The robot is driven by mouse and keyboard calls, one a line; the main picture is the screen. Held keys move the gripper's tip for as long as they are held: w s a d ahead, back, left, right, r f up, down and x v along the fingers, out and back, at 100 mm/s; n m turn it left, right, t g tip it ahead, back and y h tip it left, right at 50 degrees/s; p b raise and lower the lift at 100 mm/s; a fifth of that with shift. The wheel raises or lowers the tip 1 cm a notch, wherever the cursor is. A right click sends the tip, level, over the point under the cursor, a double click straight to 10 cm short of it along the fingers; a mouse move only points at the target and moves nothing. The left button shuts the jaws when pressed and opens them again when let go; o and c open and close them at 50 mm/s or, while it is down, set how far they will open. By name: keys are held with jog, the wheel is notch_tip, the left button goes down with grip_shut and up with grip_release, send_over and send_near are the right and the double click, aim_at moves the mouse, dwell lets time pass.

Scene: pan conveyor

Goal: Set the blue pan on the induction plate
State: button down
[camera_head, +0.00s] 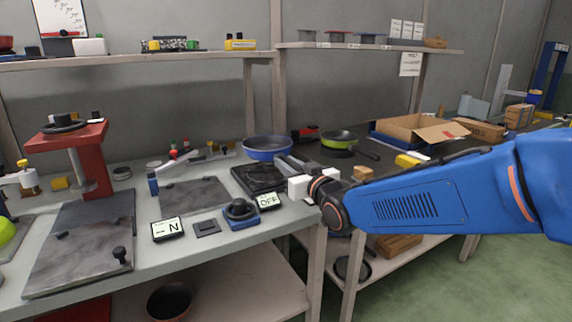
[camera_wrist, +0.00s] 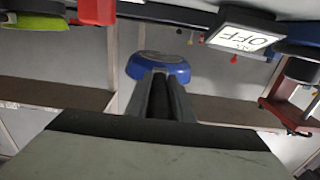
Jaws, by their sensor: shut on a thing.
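The blue pan (camera_head: 267,151) is round with a blue rim and a dark inside. It stands out beyond the fingers in the wrist view (camera_wrist: 158,70). My gripper (camera_head: 291,167) is shut on its dark handle, with a finger on each side of it in the wrist view (camera_wrist: 160,97). The induction plate (camera_head: 256,180) is a flat black slab on the bench, with a display (camera_head: 268,201) reading OFF. The pan appears just behind the plate in the head view. I cannot tell its height above the bench.
A green pan (camera_head: 340,135) sits to the right, near an open cardboard box (camera_head: 412,128). A red press (camera_head: 95,160) stands further left. A shelf (camera_head: 140,57) runs above.

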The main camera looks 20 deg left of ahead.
jog(key=shift+f, duration=2.95)
jog(key=c, duration=1.5)
grip_release()
jog(key=shift+f, duration=0.15)
jog(key=shift+d, duration=0.1)
jog(key=v, duration=1.7)
jog(key=w+d+f+m+h, duration=0.1)
jog(key=d+f+m+h, duration=0.3)
jog(key=d, duration=0.8)
jog(key=d+f+m+h, duration=0.1)
jog(key=d+h, duration=0.4)
jog(key=d, duration=0.8)
jog(key=s+d+f+m+g+h, duration=0.1)
jog(key=s+d+g, duration=0.1)
jog(key=s+d, duration=0.3)
jog(key=s+d+f+m+g+h, duration=0.2)
jog(key=s+d, duration=0.4)
jog(key=s, duration=0.2)
jog(key=s+d+f+m+g+h, duration=0.1)
jog(key=s+d+f+g, duration=0.1)
jog(key=s+d, duration=0.4)
jog(key=shift+s+f+m+g+h, duration=0.1)
jog(key=shift+s+m+g+h, duration=0.25)
jog(key=shift+m+g+h, duration=0.05)
